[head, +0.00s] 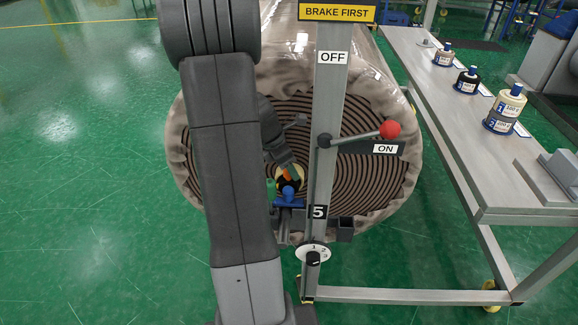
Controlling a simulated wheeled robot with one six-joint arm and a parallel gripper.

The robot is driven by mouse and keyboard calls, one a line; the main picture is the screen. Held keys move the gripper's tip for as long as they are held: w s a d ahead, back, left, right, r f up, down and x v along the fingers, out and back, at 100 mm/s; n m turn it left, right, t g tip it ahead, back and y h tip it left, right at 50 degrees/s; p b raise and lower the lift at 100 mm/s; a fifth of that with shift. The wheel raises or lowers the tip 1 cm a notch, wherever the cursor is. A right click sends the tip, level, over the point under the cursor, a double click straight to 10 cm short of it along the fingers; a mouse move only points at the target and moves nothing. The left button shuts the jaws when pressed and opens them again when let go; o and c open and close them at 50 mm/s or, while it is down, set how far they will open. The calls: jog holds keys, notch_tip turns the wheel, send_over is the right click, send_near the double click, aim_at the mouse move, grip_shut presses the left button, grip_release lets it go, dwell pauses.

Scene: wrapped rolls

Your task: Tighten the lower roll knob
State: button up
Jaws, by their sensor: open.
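A large wrapped roll (389,175) faces me, its spiral end showing brown and black rings. At its core sits a blue knob (289,192) on a blue block, with a small green part (271,188) to its left. My gripper (289,173) is open just above the blue knob, in front of the core. Small orange parts show at its tips. Whether it touches the knob I cannot tell. My arm covers the left part of the roll end and part of my gripper.
A grey post (329,100) stands right of my gripper. Its red-balled brake lever (390,130) is beside the ON label (386,149). A bench (470,150) with small spools stands right; green floor lies open left.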

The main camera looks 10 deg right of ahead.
jog(key=p+v, duration=0.1)
jog(key=v, duration=1.2)
jog(key=shift+r+p, duration=0.25)
jog(key=shift+p, duration=0.15)
jog(key=shift+s, duration=0.1)
jog(key=d+m+y, duration=0.4)
jog(key=d+m, duration=0.1)
jog(key=m, duration=1.3)
jog(key=shift+g, duration=0.4)
jog(key=f, duration=0.4)
jog(key=f+b, duration=0.1)
jog(key=f, duration=0.4)
jog(key=w+f, duration=0.1)
jog(key=f, duration=0.3)
jog(key=shift+f, duration=0.15)
jog(key=shift+c, duration=0.4)
jog(key=c, duration=0.9)
